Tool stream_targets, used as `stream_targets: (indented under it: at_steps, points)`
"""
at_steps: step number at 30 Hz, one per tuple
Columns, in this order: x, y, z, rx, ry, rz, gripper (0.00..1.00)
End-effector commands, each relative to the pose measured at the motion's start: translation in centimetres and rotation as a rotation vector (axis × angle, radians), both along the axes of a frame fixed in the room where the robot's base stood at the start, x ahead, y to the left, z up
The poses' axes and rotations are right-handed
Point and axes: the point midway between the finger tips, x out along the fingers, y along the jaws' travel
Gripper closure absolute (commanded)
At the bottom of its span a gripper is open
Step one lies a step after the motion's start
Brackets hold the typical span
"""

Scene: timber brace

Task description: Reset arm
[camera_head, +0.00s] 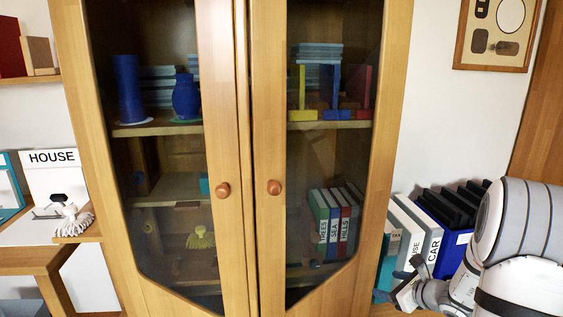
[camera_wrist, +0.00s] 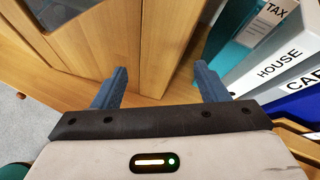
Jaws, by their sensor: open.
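My gripper (camera_wrist: 160,85) shows in the wrist view with its two blue-grey fingers wide apart and nothing between them. Past the fingers are the lower wooden part of a cabinet (camera_wrist: 152,45) and a wooden surface. In the head view my arm (camera_head: 515,245) is folded at the lower right, and my gripper (camera_head: 408,284) is low beside the cabinet's right edge, in front of the binders. The glass-doored cabinet (camera_head: 243,150) stands in the middle with both doors shut, each with a round knob.
White binders marked CAR (camera_head: 431,250) and HOUSE, a teal TAX binder (camera_wrist: 268,18) and a blue box (camera_head: 455,247) stand close to my gripper on the right. A framed panel (camera_head: 497,62) hangs upper right.

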Motion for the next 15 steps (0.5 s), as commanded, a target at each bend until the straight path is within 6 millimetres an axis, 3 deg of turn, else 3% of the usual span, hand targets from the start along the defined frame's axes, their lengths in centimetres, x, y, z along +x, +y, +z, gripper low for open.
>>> stream_targets:
  at_steps: [1, 5, 7, 12, 15]
  points:
    - [-0.4, 1.6, 2.7, -0.038, -0.011, 0.069, 0.33]
    - [-2.4, 6.4, 8.1, -0.173, -0.039, 0.3, 0.33]
    - [-4.5, 9.5, 11.9, -0.277, -0.061, 0.472, 0.33]
    - [-11.0, 15.5, 19.8, -0.567, -0.121, 0.914, 0.33]
    - [-15.1, 17.3, 23.7, -0.748, -0.154, 1.162, 0.33]
